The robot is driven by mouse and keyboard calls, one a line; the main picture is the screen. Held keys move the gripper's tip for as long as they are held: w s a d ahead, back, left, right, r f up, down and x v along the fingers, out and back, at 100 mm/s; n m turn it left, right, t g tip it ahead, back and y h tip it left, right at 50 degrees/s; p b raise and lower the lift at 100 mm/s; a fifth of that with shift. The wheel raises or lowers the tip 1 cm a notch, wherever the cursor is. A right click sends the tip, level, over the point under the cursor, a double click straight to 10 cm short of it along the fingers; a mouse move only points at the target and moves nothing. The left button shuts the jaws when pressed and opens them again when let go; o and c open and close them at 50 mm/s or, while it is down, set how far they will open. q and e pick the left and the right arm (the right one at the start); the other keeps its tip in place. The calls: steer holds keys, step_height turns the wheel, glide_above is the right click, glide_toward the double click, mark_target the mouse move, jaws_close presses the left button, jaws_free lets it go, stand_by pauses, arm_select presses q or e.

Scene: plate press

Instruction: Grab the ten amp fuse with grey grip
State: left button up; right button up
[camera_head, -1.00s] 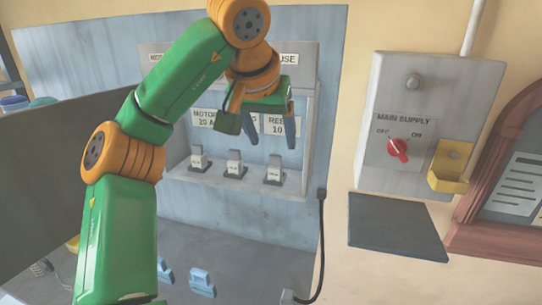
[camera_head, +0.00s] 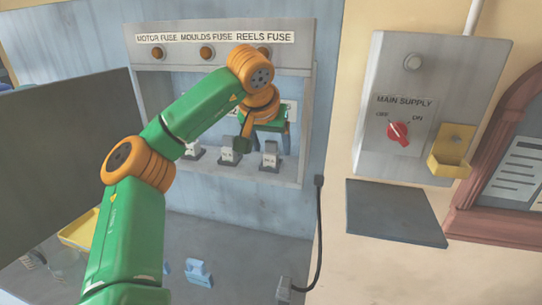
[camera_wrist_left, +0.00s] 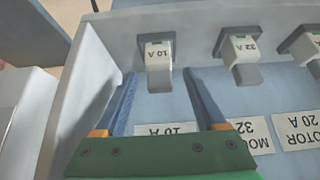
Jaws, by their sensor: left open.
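The ten amp fuse (camera_head: 270,157) is the rightmost of the three fuses in the wall panel. My left gripper (camera_head: 267,140) is open and empty in front of the panel at this fuse. In the wrist view, the left gripper's fingertips (camera_wrist_left: 160,76) lie on either side of the fuse's grey end in the picture, apart from it; depth is hard to tell. My right gripper is not in view.
Two other fuses, including a "32 A" one (camera_wrist_left: 240,50), sit beside it in the panel (camera_head: 309,100). The main supply box (camera_head: 440,70) with a red switch (camera_head: 398,132) is to the right. A black cable (camera_head: 319,230) hangs below. A light blue piece (camera_head: 197,272) stands on the bench.

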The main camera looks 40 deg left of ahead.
arm_select(q)
jaws_close()
